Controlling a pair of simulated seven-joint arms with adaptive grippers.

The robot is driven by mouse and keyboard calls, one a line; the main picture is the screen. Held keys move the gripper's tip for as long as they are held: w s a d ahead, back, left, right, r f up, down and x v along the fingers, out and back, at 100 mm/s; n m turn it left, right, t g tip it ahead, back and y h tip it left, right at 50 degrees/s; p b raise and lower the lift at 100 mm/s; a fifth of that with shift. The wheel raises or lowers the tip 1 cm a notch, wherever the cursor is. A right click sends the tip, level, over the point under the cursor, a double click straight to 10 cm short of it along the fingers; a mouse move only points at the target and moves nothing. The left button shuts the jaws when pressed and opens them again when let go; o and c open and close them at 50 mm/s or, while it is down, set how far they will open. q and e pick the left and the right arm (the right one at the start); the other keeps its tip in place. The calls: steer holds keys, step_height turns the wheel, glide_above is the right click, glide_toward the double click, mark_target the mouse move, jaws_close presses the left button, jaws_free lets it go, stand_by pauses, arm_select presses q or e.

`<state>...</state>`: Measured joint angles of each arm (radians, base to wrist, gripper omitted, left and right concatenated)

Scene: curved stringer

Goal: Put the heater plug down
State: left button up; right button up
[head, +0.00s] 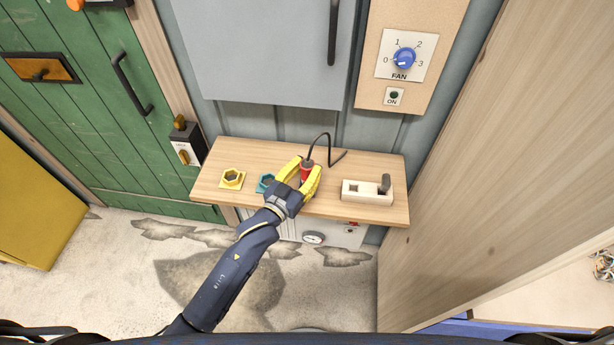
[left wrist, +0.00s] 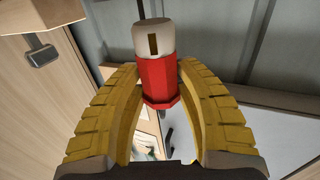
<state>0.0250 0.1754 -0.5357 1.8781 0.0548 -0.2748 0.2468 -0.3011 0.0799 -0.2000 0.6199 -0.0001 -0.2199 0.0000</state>
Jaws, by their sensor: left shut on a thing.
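My left gripper (head: 302,175) has yellow padded fingers and is shut on the heater plug (head: 307,166), a red body with a black cord. The gripper is over the wooden shelf (head: 375,168), near its middle. In the left wrist view the plug (left wrist: 158,80) is between the two yellow fingers, with a whitish slotted end pointing up in the picture. I cannot tell whether the plug touches the shelf. My right gripper is not in view.
On the shelf stand a yellow hexagonal socket (head: 232,178), a teal socket (head: 264,182) beside my gripper, and a white block (head: 354,193) with a grey lever. A grey cabinet (head: 265,50) and fan panel (head: 412,40) are behind. A wooden panel (head: 490,170) stands right.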

mark_target(304, 181)
arm_select(q)
steer(key=shift+f, duration=1.85)
steer(key=shift+f, duration=0.2)
steer(key=o, duration=1.2)
steer(key=shift+o, duration=0.2)
steer(key=shift+r, duration=0.1)
steer(key=shift+s+a, duration=0.1)
steer(key=shift+s, duration=0.05)
steer(key=v, duration=1.1)
steer(key=shift+s+a, duration=0.2)
steer(key=shift+s, duration=0.1)
